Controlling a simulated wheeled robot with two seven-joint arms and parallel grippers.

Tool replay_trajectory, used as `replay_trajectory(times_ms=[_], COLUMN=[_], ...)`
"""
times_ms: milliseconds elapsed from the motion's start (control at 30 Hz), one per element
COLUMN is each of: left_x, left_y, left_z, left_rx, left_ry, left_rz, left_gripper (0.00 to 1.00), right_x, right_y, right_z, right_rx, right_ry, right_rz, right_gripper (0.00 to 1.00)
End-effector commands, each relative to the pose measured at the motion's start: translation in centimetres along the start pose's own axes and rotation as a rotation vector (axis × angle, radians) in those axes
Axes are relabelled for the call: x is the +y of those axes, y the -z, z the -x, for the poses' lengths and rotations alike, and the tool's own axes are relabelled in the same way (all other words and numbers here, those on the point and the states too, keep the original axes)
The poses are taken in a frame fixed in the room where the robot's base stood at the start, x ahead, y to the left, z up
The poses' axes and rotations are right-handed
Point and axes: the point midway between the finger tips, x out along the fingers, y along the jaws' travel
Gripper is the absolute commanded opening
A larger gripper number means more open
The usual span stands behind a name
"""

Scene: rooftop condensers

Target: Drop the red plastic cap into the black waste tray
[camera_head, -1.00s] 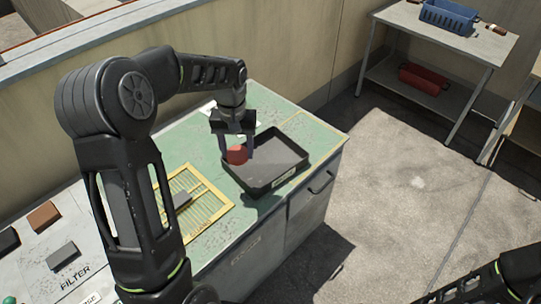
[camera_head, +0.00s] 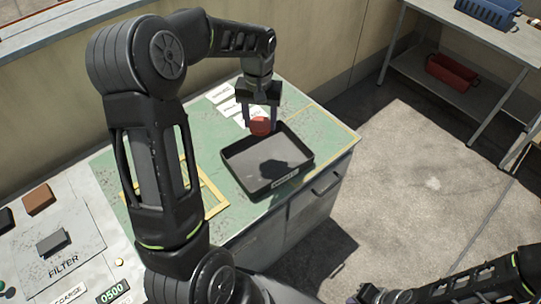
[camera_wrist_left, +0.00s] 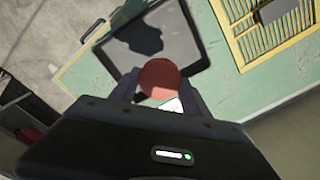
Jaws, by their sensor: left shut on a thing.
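The red plastic cap (camera_head: 260,126) is round and held between the fingers of my left gripper (camera_head: 261,118). In the left wrist view the cap (camera_wrist_left: 159,76) sits between the two dark fingers. The black waste tray (camera_head: 247,188) lies on the green bench top, shallow and open, with a label on its front. The cap appears above the tray's far edge in the head view. A dark shadow falls on the tray floor. The tray (camera_wrist_left: 198,62) also shows in the left wrist view. My right gripper is not clearly seen; only part of that arm shows at the lower right.
The green bench (camera_head: 215,160) holds a yellow grid frame (camera_head: 213,200), partly hidden by my left arm, and white papers (camera_head: 220,93). A shelf at right holds blue and red baskets (camera_head: 452,70).

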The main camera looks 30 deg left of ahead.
Motion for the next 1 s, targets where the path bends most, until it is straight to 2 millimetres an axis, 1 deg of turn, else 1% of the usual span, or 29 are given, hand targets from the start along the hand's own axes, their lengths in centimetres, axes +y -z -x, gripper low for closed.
replay_trajectory(times_ms=[167,500,600,733,1000], left_x=[0.0,0.0,0.0,0.0,0.0], left_y=[0.0,-0.1,0.0,0.0,0.0], left_z=[-1.1,-5.0,-5.7,-6.0,-6.0], left_rx=[-0.001,-0.002,-0.001,-0.001,-0.001], left_ry=[0.000,0.000,0.000,0.000,0.000], left_rz=[0.000,0.000,0.000,0.000,0.000], left_gripper=[0.17,0.17,0.17,0.17,0.17], right_x=[0.2,0.9,1.1,1.1,1.1], right_y=[0.1,0.4,0.5,0.5,0.5], right_z=[-0.8,-3.1,-3.5,-3.7,-3.6], right_rx=[0.003,0.009,0.010,0.011,0.012], right_ry=[0.002,0.009,0.011,0.012,0.012], right_rz=[0.001,0.006,0.008,0.008,0.009], right_gripper=[0.00,0.00,0.00,0.00,0.00])
